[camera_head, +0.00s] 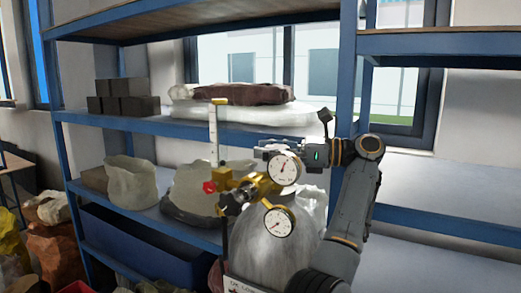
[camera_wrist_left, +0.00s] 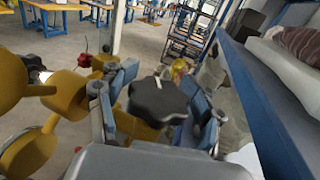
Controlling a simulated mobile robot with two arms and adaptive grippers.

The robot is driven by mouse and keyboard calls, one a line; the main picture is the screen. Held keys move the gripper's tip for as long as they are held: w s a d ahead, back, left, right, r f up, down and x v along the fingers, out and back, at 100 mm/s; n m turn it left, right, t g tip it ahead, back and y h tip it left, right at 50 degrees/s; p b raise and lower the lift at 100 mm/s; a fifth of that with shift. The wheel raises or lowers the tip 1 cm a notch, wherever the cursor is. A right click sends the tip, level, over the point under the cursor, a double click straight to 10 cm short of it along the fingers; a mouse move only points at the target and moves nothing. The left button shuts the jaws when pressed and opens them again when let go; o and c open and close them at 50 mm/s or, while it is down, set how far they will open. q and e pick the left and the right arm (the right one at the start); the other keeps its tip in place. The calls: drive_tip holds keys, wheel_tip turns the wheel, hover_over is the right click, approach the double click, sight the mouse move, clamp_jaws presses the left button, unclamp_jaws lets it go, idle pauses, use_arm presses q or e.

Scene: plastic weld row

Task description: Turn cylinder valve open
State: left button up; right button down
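The grey gas cylinder (camera_head: 262,255) stands upright in front of the shelf in the head view. Its brass valve and regulator (camera_head: 243,190) carry an upper dial gauge (camera_head: 284,168), a lower dial gauge (camera_head: 278,222) and a red knob (camera_head: 208,187). My left gripper (camera_head: 268,150) is at the top of the valve, partly hidden by the upper gauge. In the left wrist view, a black lobed valve handwheel (camera_wrist_left: 158,98) lies between the wide-apart fingers of my left gripper (camera_wrist_left: 155,112). Whether the fingers touch it cannot be told. My right gripper is not in view.
A blue-framed shelf (camera_head: 150,124) with dark blocks (camera_head: 122,97) and bags (camera_head: 131,183) stands close behind the cylinder. A clear upright tube (camera_head: 214,135) rises left of the valve. Brass regulator parts (camera_wrist_left: 68,92) sit left of the gripper in the wrist view.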

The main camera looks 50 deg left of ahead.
use_arm(q)
drive_tip(key=v, duration=0.6)
drive_tip(key=shift+w+d, duration=0.15)
drive_tip(key=shift+d, duration=0.05)
